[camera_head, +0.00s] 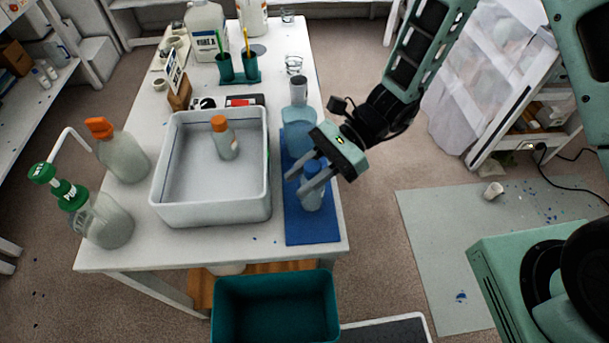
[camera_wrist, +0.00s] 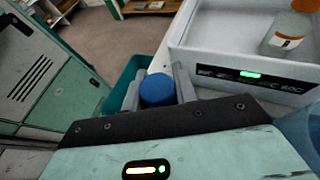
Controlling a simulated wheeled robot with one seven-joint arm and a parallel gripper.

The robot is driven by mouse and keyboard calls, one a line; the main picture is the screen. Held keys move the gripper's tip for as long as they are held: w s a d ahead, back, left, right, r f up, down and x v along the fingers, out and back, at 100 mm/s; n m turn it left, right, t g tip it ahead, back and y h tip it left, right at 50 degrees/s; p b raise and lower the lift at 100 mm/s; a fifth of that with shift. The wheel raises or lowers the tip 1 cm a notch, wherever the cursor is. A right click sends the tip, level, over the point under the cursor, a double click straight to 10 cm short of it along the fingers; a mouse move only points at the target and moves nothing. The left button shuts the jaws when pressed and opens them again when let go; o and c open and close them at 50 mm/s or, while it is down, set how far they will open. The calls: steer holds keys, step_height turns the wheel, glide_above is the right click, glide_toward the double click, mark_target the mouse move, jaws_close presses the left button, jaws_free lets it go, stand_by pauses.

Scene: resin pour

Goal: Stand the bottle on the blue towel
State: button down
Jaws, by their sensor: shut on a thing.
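My gripper (camera_head: 309,179) is shut on a small pale blue bottle (camera_head: 312,201), with one finger on each side near its top. In the wrist view the bottle's round blue cap (camera_wrist: 157,90) shows between the two fingers (camera_wrist: 158,92). The bottle looks about upright over the front half of the blue towel (camera_head: 305,232). I cannot tell whether its base touches the cloth. The towel lies along the right edge of the white table.
A white tub (camera_head: 211,215) holding an orange-capped bottle (camera_head: 225,140) stands just left of the towel. Its panel with a green light (camera_wrist: 250,74) shows in the wrist view. More bottles (camera_head: 121,157) stand at the left. A teal bin (camera_head: 275,308) is below the front edge.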

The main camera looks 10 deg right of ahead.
steer(key=shift+f, duration=0.25)
steer(key=shift+f, duration=0.15)
steer(key=c, duration=1.1)
jaws_free()
